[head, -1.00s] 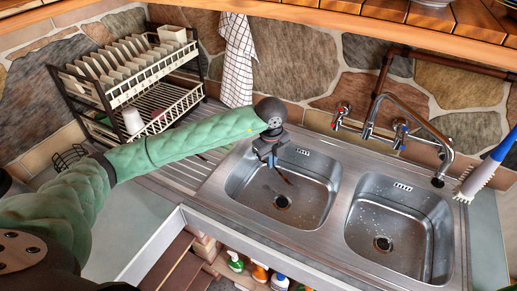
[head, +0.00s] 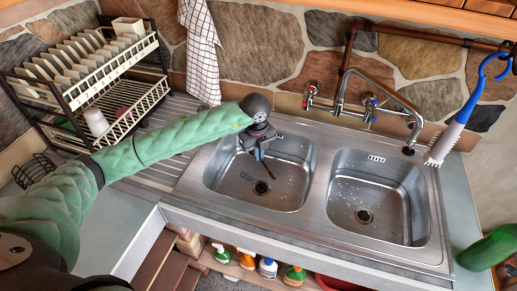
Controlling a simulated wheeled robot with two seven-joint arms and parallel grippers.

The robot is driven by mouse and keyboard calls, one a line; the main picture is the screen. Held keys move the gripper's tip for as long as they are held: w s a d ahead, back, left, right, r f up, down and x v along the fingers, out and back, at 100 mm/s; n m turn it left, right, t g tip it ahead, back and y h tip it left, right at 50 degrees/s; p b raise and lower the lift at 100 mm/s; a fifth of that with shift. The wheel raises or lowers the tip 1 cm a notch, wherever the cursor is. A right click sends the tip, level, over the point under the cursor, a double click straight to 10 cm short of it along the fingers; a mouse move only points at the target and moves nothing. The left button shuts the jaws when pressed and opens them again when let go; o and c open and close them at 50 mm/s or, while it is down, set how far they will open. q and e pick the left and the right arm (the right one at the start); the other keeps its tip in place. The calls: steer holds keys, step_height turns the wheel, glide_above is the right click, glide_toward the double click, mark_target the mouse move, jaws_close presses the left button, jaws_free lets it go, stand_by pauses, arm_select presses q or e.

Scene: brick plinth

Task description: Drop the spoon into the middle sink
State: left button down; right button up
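My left gripper (head: 258,154) hangs over the left basin (head: 222,182) of a steel double sink, with its fingers pointing down. A thin dark brown spoon (head: 268,171) sticks out below the fingertips, slanting down to the right. The fingers look closed on its upper end, which they partly hide. The spoon's lower end appears above the basin floor, near the drain (head: 261,188). A second basin (head: 385,190) lies to the right and looks empty apart from water drops. Only two basins show. My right gripper is not in view.
A tap (head: 370,103) with a curved spout stands behind the basins. A dish rack (head: 90,75) with plates is at the left, beside a checked towel (head: 200,50). A blue-handled brush (head: 450,135) hangs at right. A green bottle-like thing (head: 487,250) shows at lower right.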

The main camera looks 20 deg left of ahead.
arm_select(q)
steer(key=shift+f, duration=0.9)
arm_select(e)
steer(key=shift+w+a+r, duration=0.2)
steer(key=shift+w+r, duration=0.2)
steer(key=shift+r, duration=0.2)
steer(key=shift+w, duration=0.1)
arm_select(q)
steer(key=c, duration=1.5)
jaws_free()
steer(key=shift+c, duration=0.2)
steer(key=shift+r+b, duration=0.1)
steer(key=shift+b, duration=0.2)
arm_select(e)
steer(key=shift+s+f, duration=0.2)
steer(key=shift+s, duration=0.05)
